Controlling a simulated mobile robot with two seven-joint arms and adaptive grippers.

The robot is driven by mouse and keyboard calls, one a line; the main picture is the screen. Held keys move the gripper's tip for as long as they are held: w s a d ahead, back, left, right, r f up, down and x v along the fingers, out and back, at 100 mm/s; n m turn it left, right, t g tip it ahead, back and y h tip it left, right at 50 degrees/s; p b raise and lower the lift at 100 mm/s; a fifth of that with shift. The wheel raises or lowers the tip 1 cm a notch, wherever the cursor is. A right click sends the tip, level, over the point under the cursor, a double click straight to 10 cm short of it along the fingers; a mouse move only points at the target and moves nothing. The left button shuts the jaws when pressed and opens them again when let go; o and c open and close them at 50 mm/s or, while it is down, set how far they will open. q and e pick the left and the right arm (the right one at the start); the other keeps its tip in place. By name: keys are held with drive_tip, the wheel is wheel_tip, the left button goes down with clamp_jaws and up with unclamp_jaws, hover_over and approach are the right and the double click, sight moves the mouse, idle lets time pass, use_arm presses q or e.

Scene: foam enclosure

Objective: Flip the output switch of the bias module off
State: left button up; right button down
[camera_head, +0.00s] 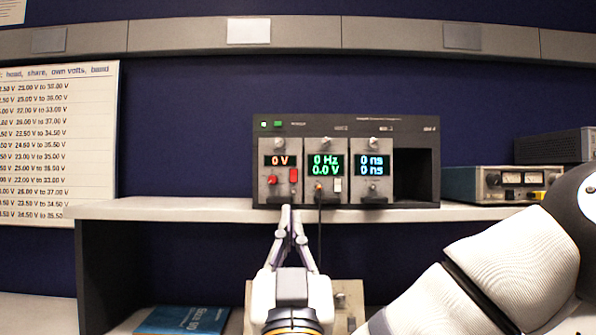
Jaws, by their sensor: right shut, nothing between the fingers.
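A black rack unit (262,150) stands on the shelf and holds three grey modules side by side. The left module (279,145) has an orange "0 V" display and seems to be the bias module, though its label is too small to read. A red switch (293,175) sits at the right of its face, with a smaller red part (271,180) to the left. My right gripper (290,209) is shut and empty, pointing up at the lower edge of this module, just below the red switch. Whether its tips touch the module I cannot tell. My left gripper is out of view.
The middle module (326,145) has a green display, a white switch (337,185) and a black cable (320,225) hanging beside my gripper. The right module (373,145) shows "0 ns". A metered instrument (480,185) stands right on the shelf (180,209). A printed voltage board (90,150) is left.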

sight(297, 181)
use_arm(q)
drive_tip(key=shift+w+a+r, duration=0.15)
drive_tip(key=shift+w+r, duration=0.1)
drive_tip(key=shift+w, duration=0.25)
use_arm(e)
drive_tip(key=shift+d+r+m+h, duration=0.2)
drive_tip(key=shift+d+m+h, duration=0.1)
drive_tip(key=shift+d+h, duration=0.15)
drive_tip(key=shift+s, duration=0.1)
drive_tip(key=x, duration=0.4)
drive_tip(key=w+f+x, duration=0.1)
drive_tip(key=x, duration=0.3)
drive_tip(key=f+b+x, duration=0.1)
drive_tip(key=x, duration=0.3)
drive_tip(key=shift+w+a, duration=0.1)
drive_tip(key=shift+w, duration=0.55)
drive_tip(key=shift+w+r, duration=0.1)
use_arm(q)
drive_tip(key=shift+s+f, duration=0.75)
use_arm(e)
drive_tip(key=shift+r+y, duration=0.1)
drive_tip(key=shift+y, duration=0.15)
